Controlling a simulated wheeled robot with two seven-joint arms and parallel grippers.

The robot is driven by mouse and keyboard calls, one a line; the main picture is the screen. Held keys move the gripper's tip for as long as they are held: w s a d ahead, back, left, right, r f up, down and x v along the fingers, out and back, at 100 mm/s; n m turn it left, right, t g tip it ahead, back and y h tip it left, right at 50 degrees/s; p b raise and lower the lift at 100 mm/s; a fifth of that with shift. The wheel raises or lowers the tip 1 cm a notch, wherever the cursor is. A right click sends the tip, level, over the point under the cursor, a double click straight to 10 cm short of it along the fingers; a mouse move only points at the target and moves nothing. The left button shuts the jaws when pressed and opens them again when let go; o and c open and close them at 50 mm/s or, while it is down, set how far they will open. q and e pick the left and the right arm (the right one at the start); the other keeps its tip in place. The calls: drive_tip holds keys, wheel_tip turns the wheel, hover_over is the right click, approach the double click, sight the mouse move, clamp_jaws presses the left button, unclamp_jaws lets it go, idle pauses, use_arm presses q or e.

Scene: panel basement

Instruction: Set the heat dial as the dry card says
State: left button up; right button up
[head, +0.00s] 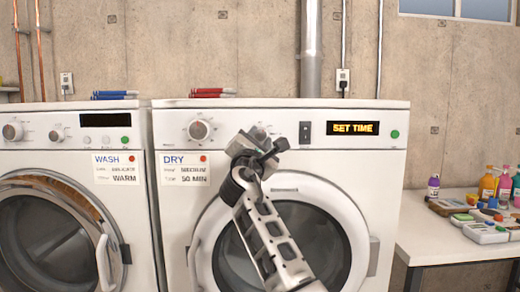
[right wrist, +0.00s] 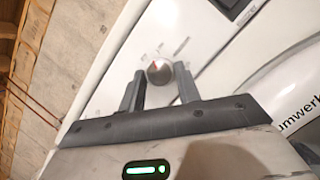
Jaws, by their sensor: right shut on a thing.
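The dry card (head: 186,168) on the right machine reads "DRY", with "MEDIUM" on one line and "50 MIN" below; the small labels are blurred. That machine has a left dial (head: 199,130) and a right dial (head: 259,131). My right gripper (head: 262,143) is at the right dial and partly hides it in the head view. In the right wrist view this dial (right wrist: 160,72), with a red mark toward its upper left, sits between the fingertips of my right gripper (right wrist: 159,76). The scale words around it are too small to read. My left gripper is out of view.
A display (head: 353,129) reads "SET TIME", between a black switch (head: 305,132) and a green button (head: 395,134). The dryer door (head: 345,215) is shut below. The washer (head: 70,155) stands at left. A table (head: 430,238) with bottles and trays stands at right.

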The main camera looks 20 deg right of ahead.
drive_tip(key=m+g+h, duration=0.1)
drive_tip(key=m, duration=0.2)
drive_tip(key=shift+a+r+m, duration=0.1)
drive_tip(key=shift+m, duration=0.3)
drive_tip(key=m+g, duration=0.1)
drive_tip(key=m, duration=0.1)
drive_tip(key=m+g+h, duration=0.1)
drive_tip(key=m, duration=0.1)
drive_tip(key=shift+a+r+p, duration=0.1)
drive_tip(key=shift+r+p, duration=0.1)
drive_tip(key=shift+p, duration=0.1)
drive_tip(key=m+g+p, duration=0.1)
drive_tip(key=m+p, duration=0.1)
drive_tip(key=m, duration=0.2)
drive_tip(key=shift+r+m+g, duration=0.1)
drive_tip(key=shift+m+g, duration=0.2)
drive_tip(key=shift+g, duration=0.1)
drive_tip(key=shift+m+y, duration=0.3)
drive_tip(key=shift+m, duration=0.1)
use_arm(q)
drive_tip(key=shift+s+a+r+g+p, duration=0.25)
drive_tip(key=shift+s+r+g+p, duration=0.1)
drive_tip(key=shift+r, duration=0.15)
use_arm(e)
drive_tip(key=shift+m, duration=0.3)
drive_tip(key=shift+g, duration=0.3)
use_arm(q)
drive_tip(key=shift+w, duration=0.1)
